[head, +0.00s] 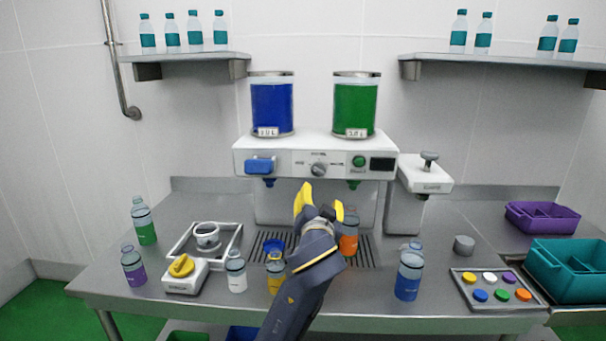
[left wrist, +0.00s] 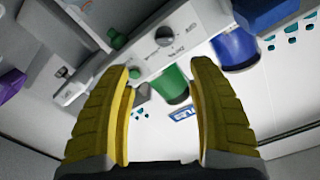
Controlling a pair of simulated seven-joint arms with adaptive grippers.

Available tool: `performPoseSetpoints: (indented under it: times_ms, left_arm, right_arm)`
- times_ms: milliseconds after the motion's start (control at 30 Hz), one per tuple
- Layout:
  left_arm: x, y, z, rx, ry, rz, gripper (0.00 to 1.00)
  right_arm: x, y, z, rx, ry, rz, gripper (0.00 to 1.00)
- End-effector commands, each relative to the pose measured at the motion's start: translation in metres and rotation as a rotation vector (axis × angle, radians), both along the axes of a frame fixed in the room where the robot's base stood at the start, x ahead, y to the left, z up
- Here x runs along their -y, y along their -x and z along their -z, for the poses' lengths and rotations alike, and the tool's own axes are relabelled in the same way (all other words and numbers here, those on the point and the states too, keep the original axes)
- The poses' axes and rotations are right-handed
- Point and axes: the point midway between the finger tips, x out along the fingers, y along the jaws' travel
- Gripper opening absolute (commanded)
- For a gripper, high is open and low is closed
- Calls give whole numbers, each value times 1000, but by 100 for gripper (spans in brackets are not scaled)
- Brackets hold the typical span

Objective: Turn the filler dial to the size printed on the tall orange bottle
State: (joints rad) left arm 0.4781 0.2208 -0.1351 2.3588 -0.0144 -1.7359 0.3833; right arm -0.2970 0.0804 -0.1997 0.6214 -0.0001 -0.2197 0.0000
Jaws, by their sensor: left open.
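The filler (head: 300,143) is a white machine at the back middle of the counter. Its round grey dial (head: 319,169) sits mid-front, with small labels around it too small to read; the dial also shows in the left wrist view (left wrist: 163,34). My left gripper (head: 322,199) is open and empty, just below and in front of the dial, apart from it. In the left wrist view the dial lies beyond the yellow fingertips. The orange bottle (head: 349,243) stands on the drip grate, partly hidden by my gripper; its print is not readable. My right gripper is out of view.
Blue (head: 272,108) and green (head: 355,108) tanks stand on the filler. Several bottles stand along the front, including a blue one (head: 409,277). A tray of coloured caps (head: 470,303) is at right.

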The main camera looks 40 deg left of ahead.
Motion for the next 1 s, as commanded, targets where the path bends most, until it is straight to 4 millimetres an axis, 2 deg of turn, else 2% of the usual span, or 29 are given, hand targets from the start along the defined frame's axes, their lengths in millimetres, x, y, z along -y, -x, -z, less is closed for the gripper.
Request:
performPoseSetpoints:
  times_ms: [133, 267, 700, 1000]
  left_arm:
    - [-6, -3, -8, 17, 4, -4, 59]
    - [-14, -16, -8, 18, 2, -6, 59]
    - [-56, -84, -8, 15, 1, -5, 59]
    - [-80, -123, -7, 16, 3, -6, 59]
  right_arm:
    - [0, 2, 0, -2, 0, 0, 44]
    - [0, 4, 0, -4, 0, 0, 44]
    - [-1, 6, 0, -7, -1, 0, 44]
    - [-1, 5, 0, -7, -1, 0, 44]
